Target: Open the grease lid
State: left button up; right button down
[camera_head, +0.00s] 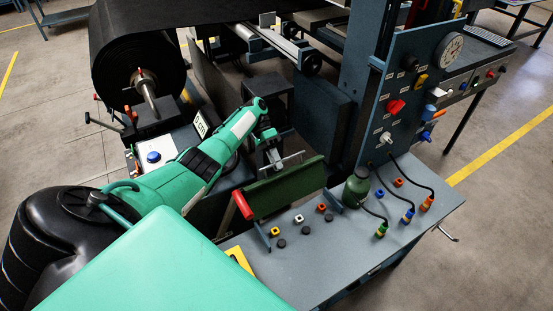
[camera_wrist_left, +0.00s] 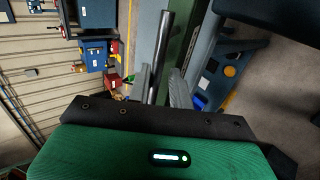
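The grease lid (camera_head: 288,188) looks like a long dark green panel with a red end, tilted up at the back edge of the grey bench. A thin metal bar (camera_head: 284,161) runs along its upper edge. My left gripper (camera_head: 273,162) is at this bar. In the left wrist view the bar (camera_wrist_left: 162,48) runs between the two fingers of my left gripper (camera_wrist_left: 162,88), with a gap at the right finger, so it looks open around the bar. The green panel (camera_wrist_left: 183,40) lies just right of it there. My right gripper is not in view.
The grey bench (camera_head: 300,270) carries several small coloured and black caps, a green bottle (camera_head: 356,188) and hoses with coloured ends. A blue control panel (camera_head: 400,105) with knobs and a gauge (camera_head: 449,48) stands behind. A large black roll (camera_head: 135,55) is at the upper left.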

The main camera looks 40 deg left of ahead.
pick_arm(q)
jog(key=shift+o, duration=0.9)
jog(key=shift+w+a+f, duration=0.2)
jog(key=shift+w, duration=0.05)
jog(key=shift+s+r, duration=0.1)
jog(key=shift+r, duration=0.2)
jog(key=v, duration=0.7)
jog(key=shift+a+b, duration=0.2)
jog(key=shift+b, duration=0.25)
